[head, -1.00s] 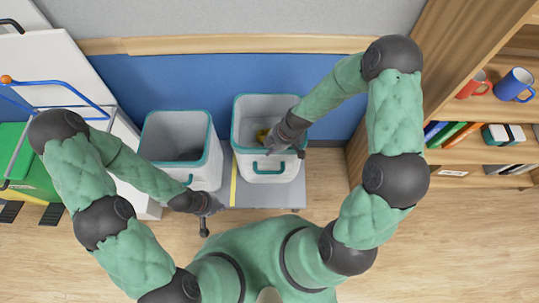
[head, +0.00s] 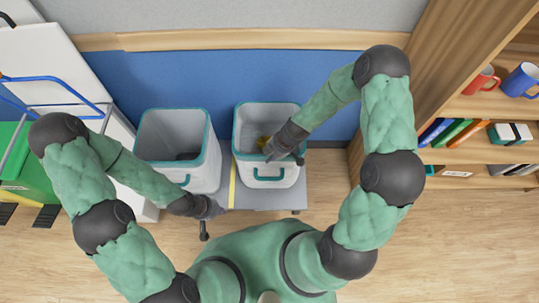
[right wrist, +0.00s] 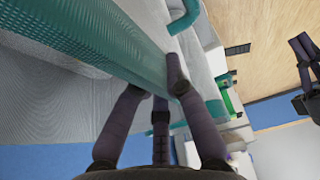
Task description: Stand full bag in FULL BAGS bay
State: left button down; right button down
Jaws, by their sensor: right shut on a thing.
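Two white bags with teal rims and front handles stand upright side by side on a low grey platform. The left bag (head: 206,176) looks empty. The right bag (head: 262,181) has something yellow (head: 262,142) inside, partly hidden by my right gripper (head: 284,155). My right gripper is shut on the right bag's front rim; the right wrist view shows its dark fingers (right wrist: 165,85) at the teal band. My left gripper (head: 209,209) hangs in front of the left bag, apart from its handle; its finger opening is unclear. No bay label is readable.
The grey platform (head: 290,199) has a yellow line (head: 232,188) between the bags. A green cart (head: 30,170) with a blue handle stands at left. A wooden shelf (head: 475,155) with mugs and books is at right. Floor between platform and shelf is clear.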

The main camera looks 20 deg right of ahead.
jog(key=shift+w, duration=0.15)
jog(key=c, duration=1.3)
grip_release()
jog(key=shift+f, duration=0.1)
jog(key=p+v, duration=0.5)
jog(key=v, duration=0.7)
jog(key=shift+s+a+f+m+g, duration=0.15)
jog(key=shift+s+a+f+m, duration=1.1)
jog(key=shift+s+f+m, duration=1.2)
jog(key=shift+s+a+f+m+g, duration=0.2)
jog(key=shift+s+a+f+m, duration=1.35)
jog(key=shift+m, duration=1.8)
jog(key=shift+s+a+f+m+g, duration=0.15)
jog(key=shift+s+a+f+m, duration=1)
jog(key=shift+s+m, duration=1.55)
jog(key=shift+w+d+f, duration=0.1)
jog(key=shift+w+d, duration=0.1)
jog(key=shift+w, duration=0.05)
